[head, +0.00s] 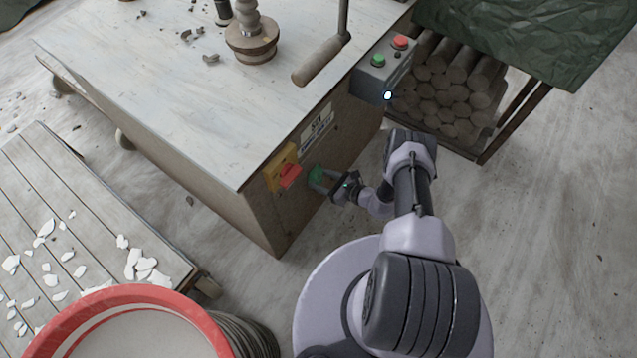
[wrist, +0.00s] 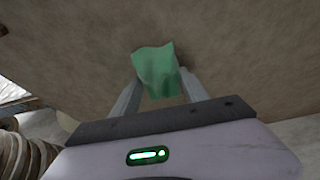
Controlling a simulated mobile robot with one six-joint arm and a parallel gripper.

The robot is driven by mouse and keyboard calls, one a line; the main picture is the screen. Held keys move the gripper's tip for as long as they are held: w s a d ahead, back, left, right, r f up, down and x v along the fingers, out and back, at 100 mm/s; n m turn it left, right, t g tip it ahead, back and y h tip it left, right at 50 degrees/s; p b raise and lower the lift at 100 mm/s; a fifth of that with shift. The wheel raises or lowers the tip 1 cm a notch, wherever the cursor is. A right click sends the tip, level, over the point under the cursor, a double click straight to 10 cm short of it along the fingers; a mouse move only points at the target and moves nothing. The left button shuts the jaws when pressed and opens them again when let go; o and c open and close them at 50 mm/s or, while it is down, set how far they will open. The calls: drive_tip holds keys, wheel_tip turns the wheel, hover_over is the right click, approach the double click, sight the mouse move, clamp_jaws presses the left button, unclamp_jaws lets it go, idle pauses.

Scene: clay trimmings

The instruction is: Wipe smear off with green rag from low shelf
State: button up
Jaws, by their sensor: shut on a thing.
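The green rag (head: 317,174) is small and crumpled, and hangs in my gripper (head: 326,184) beside the brown side panel of the machine. In the wrist view the rag (wrist: 156,68) sits between the two grey fingers of my gripper (wrist: 157,85), which are shut on it. The brown panel (wrist: 75,50) fills the view behind the rag; I cannot tell whether the rag touches it. I cannot make out a distinct smear in either view. I cannot tell which surface is the low shelf.
A yellow and red switch (head: 288,174) is just left of the rag. A grey button box (head: 372,78) is above. A rack of clay logs (head: 486,140) stands right. A red-rimmed bucket (head: 60,322) and slatted platform (head: 70,180) are left. Floor at right is clear.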

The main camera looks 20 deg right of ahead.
drive_tip(key=shift+w+d+r, duration=0.1)
drive_tip(key=shift+w+r, duration=0.05)
drive_tip(key=shift+w, duration=0.05)
drive_tip(key=s+d, duration=0.3)
drive_tip(key=s, duration=0.2)
drive_tip(key=shift+d, duration=0.2)
drive_tip(key=shift+s+d, duration=0.9)
drive_tip(key=shift+s, duration=0.3)
